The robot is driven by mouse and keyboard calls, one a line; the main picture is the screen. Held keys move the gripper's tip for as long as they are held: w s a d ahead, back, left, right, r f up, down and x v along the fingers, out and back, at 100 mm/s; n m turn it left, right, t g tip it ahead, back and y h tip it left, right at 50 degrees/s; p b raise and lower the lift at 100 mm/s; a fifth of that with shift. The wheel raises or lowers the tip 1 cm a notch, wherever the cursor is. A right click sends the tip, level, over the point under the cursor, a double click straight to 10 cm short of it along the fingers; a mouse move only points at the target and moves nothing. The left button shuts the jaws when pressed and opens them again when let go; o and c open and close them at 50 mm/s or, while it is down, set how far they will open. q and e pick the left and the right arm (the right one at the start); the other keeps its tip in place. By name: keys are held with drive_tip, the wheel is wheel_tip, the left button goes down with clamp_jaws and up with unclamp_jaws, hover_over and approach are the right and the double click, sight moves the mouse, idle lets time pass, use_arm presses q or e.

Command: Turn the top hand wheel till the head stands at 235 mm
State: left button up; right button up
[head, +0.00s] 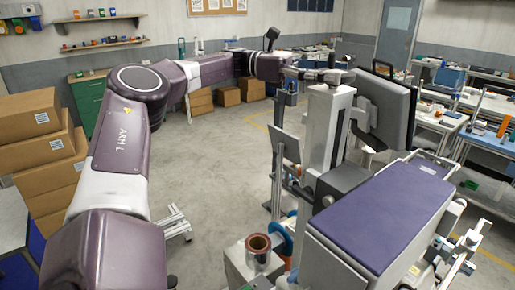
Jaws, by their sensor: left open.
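The top hand wheel (329,75) sits flat on top of a tall pale column (328,125). It is small and seen nearly edge-on. My left arm reaches across from the left, and its gripper (292,73) is at the left side of the wheel, at about its height. The fingers are small and dark here, open, and I cannot tell whether they touch the wheel. The head on the column cannot be made out clearly, and no millimetre reading is legible. My right gripper is not in view.
A copper-coloured cylinder (258,249) is at the lower front. Cardboard boxes (38,150) are stacked at the left. Benches with goods (487,130) line the right. The floor left of the column is mostly clear.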

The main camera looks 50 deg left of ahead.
use_arm(q)
drive_tip(key=shift+s, duration=0.15)
drive_tip(key=shift+n+t+y, duration=0.4)
drive_tip(key=shift+n+t, duration=0.2)
drive_tip(key=shift+t, duration=0.2)
drive_tip(key=shift+r+n+t+y, duration=0.1)
drive_tip(key=shift+n+t+y, duration=0.65)
drive_tip(key=shift+t, duration=0.25)
drive_tip(key=shift+r+n+t+y+p, duration=0.15)
drive_tip(key=shift+n+t+y+p, duration=1.6)
drive_tip(key=shift+t+y+p, duration=0.15)
drive_tip(key=shift+d+n+t+y+p, duration=0.1)
drive_tip(key=shift+n+t+y+p, duration=1)
drive_tip(key=shift+n+y, duration=0.9)
drive_tip(key=shift+y, duration=0.55)
drive_tip(key=shift+n+t+y, duration=0.3)
drive_tip(key=shift+y, duration=0.4)
